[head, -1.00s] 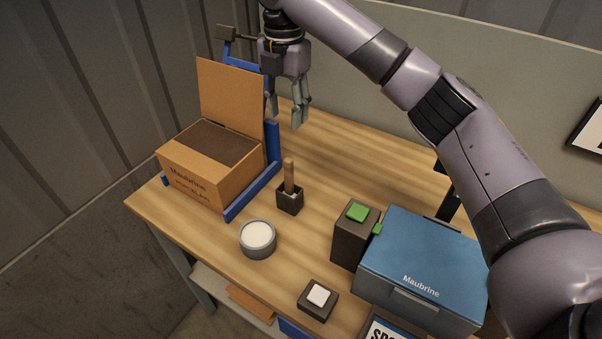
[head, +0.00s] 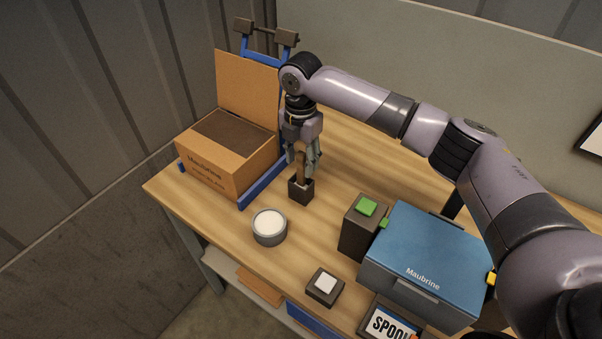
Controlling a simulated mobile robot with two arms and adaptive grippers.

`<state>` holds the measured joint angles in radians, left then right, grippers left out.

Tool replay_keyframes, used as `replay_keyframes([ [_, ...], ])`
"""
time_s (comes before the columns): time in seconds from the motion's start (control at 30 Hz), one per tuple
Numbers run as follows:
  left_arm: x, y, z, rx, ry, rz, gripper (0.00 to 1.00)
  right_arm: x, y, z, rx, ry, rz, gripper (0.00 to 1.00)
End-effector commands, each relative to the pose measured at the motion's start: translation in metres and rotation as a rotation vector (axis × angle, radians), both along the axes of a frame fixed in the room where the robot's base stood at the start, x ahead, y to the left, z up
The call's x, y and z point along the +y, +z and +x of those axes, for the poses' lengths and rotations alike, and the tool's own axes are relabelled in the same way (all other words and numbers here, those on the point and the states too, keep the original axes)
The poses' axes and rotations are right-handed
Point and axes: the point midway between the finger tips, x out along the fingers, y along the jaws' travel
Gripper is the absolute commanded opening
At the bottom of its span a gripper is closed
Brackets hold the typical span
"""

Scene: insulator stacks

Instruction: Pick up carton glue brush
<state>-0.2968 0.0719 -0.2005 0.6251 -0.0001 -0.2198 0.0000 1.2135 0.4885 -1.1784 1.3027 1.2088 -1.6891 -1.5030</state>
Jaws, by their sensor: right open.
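The carton glue brush (head: 301,170) stands upright in a small dark square holder (head: 301,191) on the wooden table, its wooden handle pointing up. My right gripper (head: 303,162) points down directly over the holder. Its open fingers are around the upper part of the handle, which shows between them. Whether a finger touches the handle cannot be told. The top of the handle is hidden by the gripper. My left gripper is not in view.
An open Maubrine carton (head: 226,150) in a blue frame (head: 263,184) stands close left of the holder. A round white-filled pot (head: 269,225) is in front. A dark box with a green top (head: 362,226) and a blue case (head: 424,255) stand right.

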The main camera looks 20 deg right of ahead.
Motion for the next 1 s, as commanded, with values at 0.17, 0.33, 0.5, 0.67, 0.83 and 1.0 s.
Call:
replay_keyframes([
  [0.17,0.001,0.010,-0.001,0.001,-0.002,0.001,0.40,-0.001,-0.020,-0.002,0.000,0.000,-0.001,0.42],
  [0.33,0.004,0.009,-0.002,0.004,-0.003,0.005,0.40,0.000,-0.025,-0.001,-0.002,0.001,-0.001,0.42],
  [0.5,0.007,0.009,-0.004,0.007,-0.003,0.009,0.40,0.000,-0.025,-0.001,-0.002,0.001,-0.001,0.38],
  [0.67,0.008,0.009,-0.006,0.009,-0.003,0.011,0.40,0.000,-0.025,-0.001,-0.002,0.001,-0.001,0.27],
  [0.83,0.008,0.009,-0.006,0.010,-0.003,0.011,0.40,0.000,-0.025,-0.001,-0.001,0.001,0.000,0.16],
  [1.0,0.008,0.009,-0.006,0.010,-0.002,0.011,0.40,0.000,-0.024,-0.001,-0.001,0.001,0.000,0.04],
])
